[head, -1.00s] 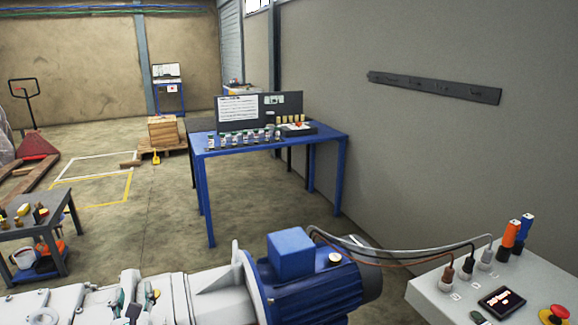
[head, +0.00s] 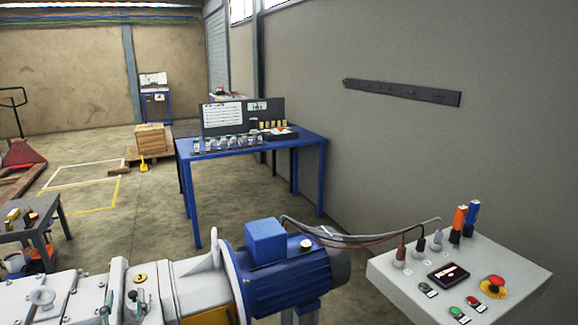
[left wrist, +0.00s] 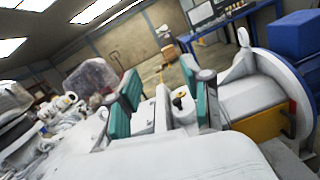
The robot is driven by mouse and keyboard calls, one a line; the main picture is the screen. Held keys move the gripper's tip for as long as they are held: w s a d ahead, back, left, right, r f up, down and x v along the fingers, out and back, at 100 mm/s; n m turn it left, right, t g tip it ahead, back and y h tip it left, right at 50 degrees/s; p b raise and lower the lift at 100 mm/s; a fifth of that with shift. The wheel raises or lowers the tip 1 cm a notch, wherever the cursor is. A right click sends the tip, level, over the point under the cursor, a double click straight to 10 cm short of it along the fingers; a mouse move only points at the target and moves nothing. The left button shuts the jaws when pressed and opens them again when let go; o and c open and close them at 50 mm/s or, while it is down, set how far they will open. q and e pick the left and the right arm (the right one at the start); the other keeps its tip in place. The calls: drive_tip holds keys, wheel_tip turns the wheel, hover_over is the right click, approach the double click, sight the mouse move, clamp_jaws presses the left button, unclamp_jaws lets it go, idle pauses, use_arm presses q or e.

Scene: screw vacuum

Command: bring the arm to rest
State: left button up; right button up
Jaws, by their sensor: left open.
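My left gripper (left wrist: 160,105) shows in the left wrist view with its teal-padded fingers spread apart and nothing between them. A pale machine body with a yellow-marked fitting (left wrist: 181,98) lies beyond the fingers; I cannot tell the exact gap. In the head view the same pale machine (head: 190,280) runs along the bottom, joined to a blue motor (head: 290,275) with a blue box on top. Small green parts at its lower left are too unclear to separate from the gripper. My right gripper is in neither view.
A control box (head: 395,290) with a red stop button (head: 493,287) stands at lower right, cabled to the motor. A blue table (head: 310,145) with small jars is behind. A grey table (head: 45,222) is at the left. Open floor (head: 145,225) lies between.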

use_arm(q)
drive_tip(key=s+d+r+m+t+h, duration=0.1)
drive_tip(key=s+d+r+m+h, duration=0.15)
drive_tip(key=d+m+h, duration=0.6)
drive_tip(key=s+d+r+m+t+h, duration=0.15)
drive_tip(key=s+d+m+h, duration=0.35)
drive_tip(key=m, duration=0.6)
drive_tip(key=s+d+f+m+g+h, duration=0.1)
drive_tip(key=s+d+f+m+g, duration=0.35)
drive_tip(key=f+m, duration=0.35)
drive_tip(key=s+d+f+m+g+h, duration=0.1)
drive_tip(key=s+d+f+m+g, duration=0.3)
drive_tip(key=d+f+m+g, duration=0.25)
drive_tip(key=s+a+f+m+g+y, duration=0.6)
drive_tip(key=s+a+f+y, duration=0.2)
drive_tip(key=s+a+f, duration=0.4)
drive_tip(key=s+f+g, duration=0.2)
drive_tip(key=s+f, duration=0.1)
drive_tip(key=f, duration=2.3)
drive_tip(key=s+a+f, duration=0.2)
drive_tip(key=s+f, duration=1.2)
drive_tip(key=s, duration=0.2)
drive_tip(key=shift+a+m+g, duration=0.25)
drive_tip(key=shift+m+g, duration=0.05)
drive_tip(key=shift+g, duration=0.05)
drive_tip(key=shift+y, duration=0.25)
drive_tip(key=shift+c, duration=0.7)
drive_tip(key=shift+s, duration=0.1)
